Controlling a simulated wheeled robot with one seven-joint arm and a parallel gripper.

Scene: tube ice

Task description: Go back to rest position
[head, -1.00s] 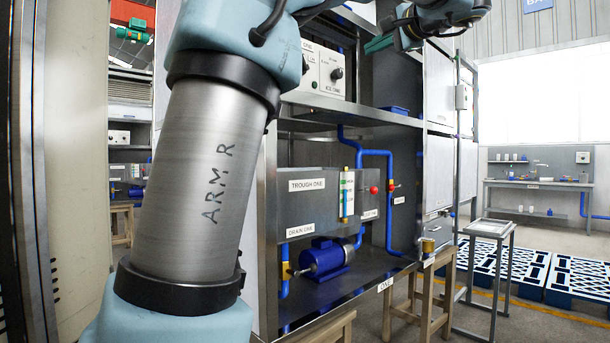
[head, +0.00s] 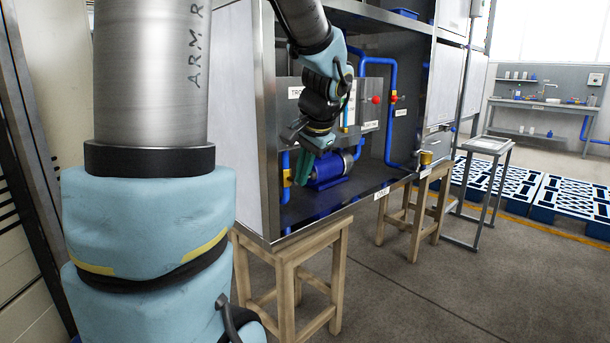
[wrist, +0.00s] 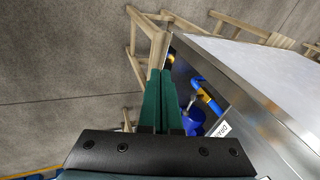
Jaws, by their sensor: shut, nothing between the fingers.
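My gripper (head: 304,165) hangs in front of the lower bay of the steel cabinet in the head view, pointing downward. Its green fingers are together and hold nothing. In the wrist view the two green fingers (wrist: 161,100) lie side by side. Behind the gripper in the head view, a blue pump (head: 331,168) sits on the cabinet floor and is partly covered by it. My arm fills the left of the head view.
The steel cabinet (head: 262,110) has its edge close to my arm. Wooden stools stand below it, one at the front (head: 290,262) and one farther back (head: 424,205). Blue pallets (head: 545,190) lie at the right. The floor (head: 430,290) at front right is clear.

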